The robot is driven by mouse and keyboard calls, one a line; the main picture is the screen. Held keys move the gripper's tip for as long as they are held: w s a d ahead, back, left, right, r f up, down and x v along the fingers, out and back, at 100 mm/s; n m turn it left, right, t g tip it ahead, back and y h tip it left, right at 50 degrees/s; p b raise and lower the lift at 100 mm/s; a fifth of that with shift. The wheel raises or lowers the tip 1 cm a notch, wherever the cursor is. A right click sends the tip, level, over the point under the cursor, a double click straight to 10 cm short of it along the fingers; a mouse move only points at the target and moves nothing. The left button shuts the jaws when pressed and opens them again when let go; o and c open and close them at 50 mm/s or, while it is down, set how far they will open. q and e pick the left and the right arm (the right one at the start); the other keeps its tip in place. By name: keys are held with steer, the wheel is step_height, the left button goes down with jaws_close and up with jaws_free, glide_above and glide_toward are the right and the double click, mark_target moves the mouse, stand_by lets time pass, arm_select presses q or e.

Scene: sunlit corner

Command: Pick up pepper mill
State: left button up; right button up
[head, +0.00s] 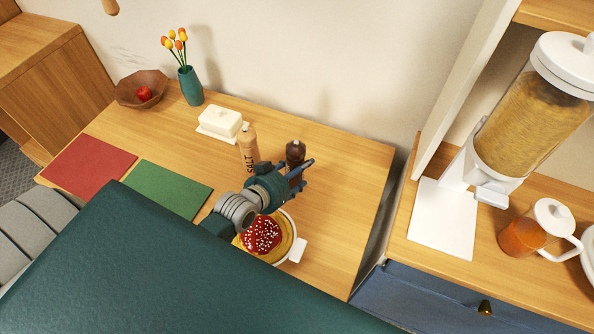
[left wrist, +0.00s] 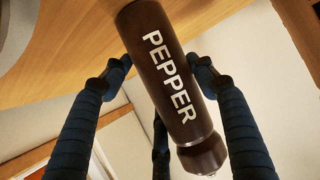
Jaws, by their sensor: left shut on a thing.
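The pepper mill (left wrist: 167,75) is dark brown with white "PEPPER" lettering. It fills the middle of the left wrist view, between the fingers of my left gripper (left wrist: 160,78). In the head view the dark top of the mill (head: 295,151) shows just beyond my left gripper (head: 299,175), which is shut on it. Its lower part is hidden behind the fingers there. I cannot tell whether its base touches the table. My right gripper is not in view.
A light wooden salt mill (head: 248,147) stands close left of the pepper mill. A plate of pancakes with red topping (head: 262,237) lies below my gripper in the picture. A white butter dish (head: 220,122) and teal vase (head: 190,87) stand farther left. The table's right part (head: 355,175) is clear.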

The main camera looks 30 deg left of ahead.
arm_select(q)
step_height(320, 180, up, 20)
glide_above(297, 149)
steer(key=w, duration=0.1)
steer(key=shift+a+f, duration=0.1)
steer(key=shift+a, duration=0.05)
steer(key=shift+s+f+m+h+b, duration=0.3)
steer(key=shift+s+f+m+h, duration=0.1)
steer(key=shift+s+m+h, duration=0.15)
steer(key=s+d+r+m+g+h+b, duration=0.1)
steer(key=s+d+r+m+g+h, duration=0.4)
steer(key=s, duration=0.5)
steer(key=m+h, duration=0.2)
steer(key=m, duration=0.1)
steer(key=shift+r+b, duration=0.3)
steer(key=shift+b, duration=0.05)
